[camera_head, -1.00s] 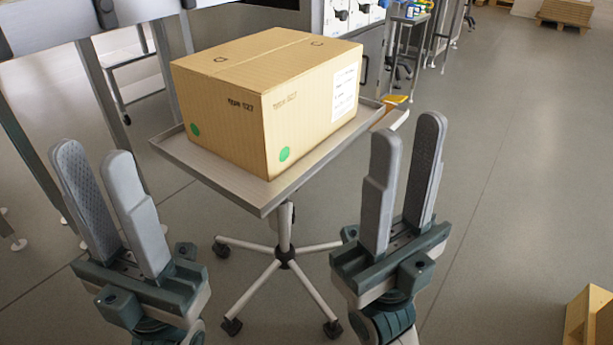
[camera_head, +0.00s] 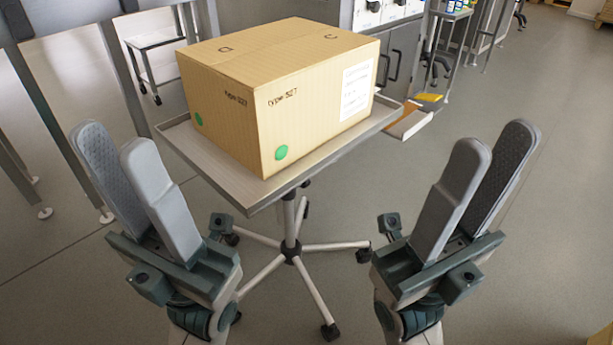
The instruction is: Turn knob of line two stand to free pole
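A wheeled stand with a square steel tray top (camera_head: 238,196) is in front of me, its pole (camera_head: 290,218) running down to a base with several castors. A cardboard box (camera_head: 275,90) marked "type-527" sits on the tray. No knob can be made out on the stand. My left gripper (camera_head: 112,136) is open and empty, to the left of the stand and nearer to me. My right gripper (camera_head: 500,145) is open and empty, to the right of the stand and nearer to me. Neither touches the stand or the box.
A steel cart (camera_head: 153,40) stands behind at the upper left, near a metal frame. A grey cabinet (camera_head: 400,52) stands at the back, with a yellow and white item (camera_head: 408,123) low beside it.

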